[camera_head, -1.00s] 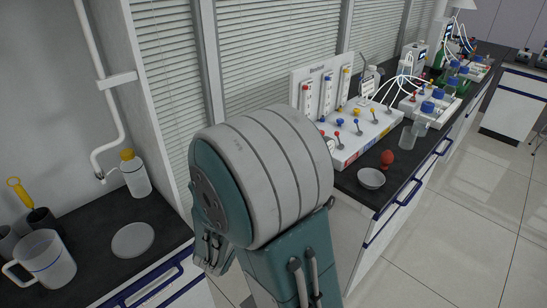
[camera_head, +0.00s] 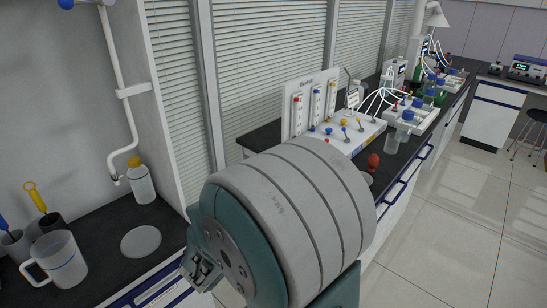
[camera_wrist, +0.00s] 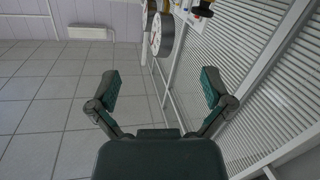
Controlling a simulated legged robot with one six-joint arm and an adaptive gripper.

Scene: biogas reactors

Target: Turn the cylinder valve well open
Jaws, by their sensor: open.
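No cylinder valve can be made out for certain in either view. In the wrist view my gripper (camera_wrist: 160,88) is open, its two dark green fingers wide apart with nothing between them. Beyond the fingers, near the top, is a round white-faced dial (camera_wrist: 163,35) in a dark case, with a second round shape partly showing beside it; whether these are gauges or clocks I cannot tell. In the head view my large grey and teal arm link fills the lower middle and hides what lies behind it.
A left bench holds a white jug (camera_head: 58,262), a yellow-capped bottle (camera_head: 140,182) and a round pale plate (camera_head: 141,242). A white pipe (camera_head: 121,90) runs down the wall. The right bench carries a flow panel (camera_head: 335,125) and bottles. Tiled floor (camera_head: 460,225) is clear at right.

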